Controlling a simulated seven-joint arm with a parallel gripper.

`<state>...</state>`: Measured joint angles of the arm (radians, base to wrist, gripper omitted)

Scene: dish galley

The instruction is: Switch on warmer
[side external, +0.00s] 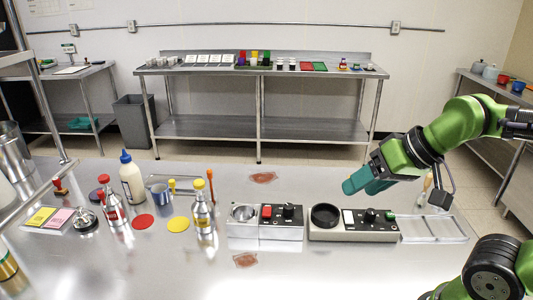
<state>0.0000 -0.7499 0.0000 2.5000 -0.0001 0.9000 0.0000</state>
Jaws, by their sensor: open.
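Two low control boxes stand near the middle of the metal table. The left box (282,234) has a silver bowl (243,213), a red switch (267,211) and a black knob (288,211). The right box (345,237) has a black round plate (324,215), a white panel (349,218), a black knob (370,215) and a green switch (390,215). I cannot tell for certain which one is the warmer. My gripper (351,187), with teal fingers, is open and empty above the right box, pointing left and slightly down, touching nothing.
A clear divided tray (432,229) adjoins the right box. Left of the boxes stand bottles with a yellow cap (203,216) and a red cap (112,205), a cream bottle (132,183) and a mug (158,192). Brown stains (263,178) mark the table.

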